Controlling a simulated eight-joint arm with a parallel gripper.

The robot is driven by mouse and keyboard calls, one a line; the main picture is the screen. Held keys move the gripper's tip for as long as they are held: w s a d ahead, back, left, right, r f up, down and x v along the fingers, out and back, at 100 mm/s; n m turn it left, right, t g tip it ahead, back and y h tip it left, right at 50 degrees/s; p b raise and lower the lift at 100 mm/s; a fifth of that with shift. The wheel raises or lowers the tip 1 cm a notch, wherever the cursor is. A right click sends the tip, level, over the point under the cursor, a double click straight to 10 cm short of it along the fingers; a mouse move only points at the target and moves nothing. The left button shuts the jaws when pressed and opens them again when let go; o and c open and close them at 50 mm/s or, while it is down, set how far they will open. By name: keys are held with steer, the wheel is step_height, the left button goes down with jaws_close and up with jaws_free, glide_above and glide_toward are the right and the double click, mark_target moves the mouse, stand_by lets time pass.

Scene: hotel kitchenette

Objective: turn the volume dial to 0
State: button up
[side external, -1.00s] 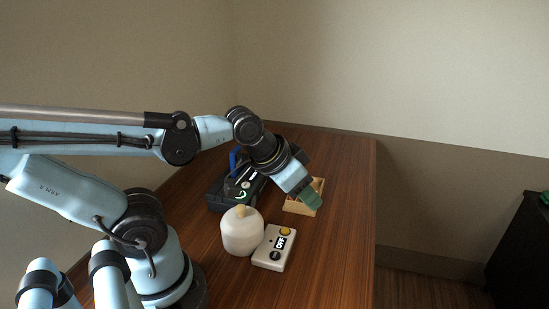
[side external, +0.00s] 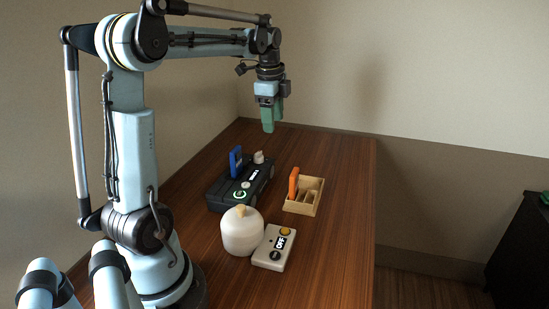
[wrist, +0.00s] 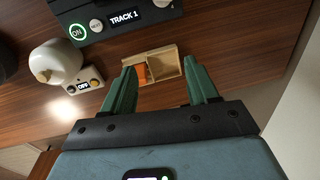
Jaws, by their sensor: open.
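A black player (side external: 215,197) stands on the table with a lit green ON button (side external: 239,194), a NEXT button (wrist: 96,24) and a display reading TRACK 1 (wrist: 127,17). A pale knob (side external: 259,157) sits at its far end, and a blue card (side external: 236,162) stands upright in it. I cannot read which control is the volume dial. My gripper (side external: 272,125) is open and empty, pointing down, well above the table. Its green fingers (wrist: 158,78) are spread apart in the wrist view, with the wooden tray showing beyond them.
A wooden tray (side external: 301,209) holds an upright orange card (side external: 294,182). A white rounded jar (side external: 241,232) stands beside a pale box (side external: 266,263) with an OFF display, yellow button and black dial. The table's right side is clear.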

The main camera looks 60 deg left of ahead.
mark_target(258, 152)
steer(key=s+a+f+m+g, duration=0.1)
steer(key=s+a+m, duration=0.1)
steer(key=a, duration=0.5)
steer(key=shift+h, duration=0.4)
steer(key=f, duration=1.2)
steer(key=shift+w+d+f, duration=0.15)
steer(key=shift+w+d, duration=0.05)
steer(key=c, duration=1)
steer(key=shift+c, duration=0.3)
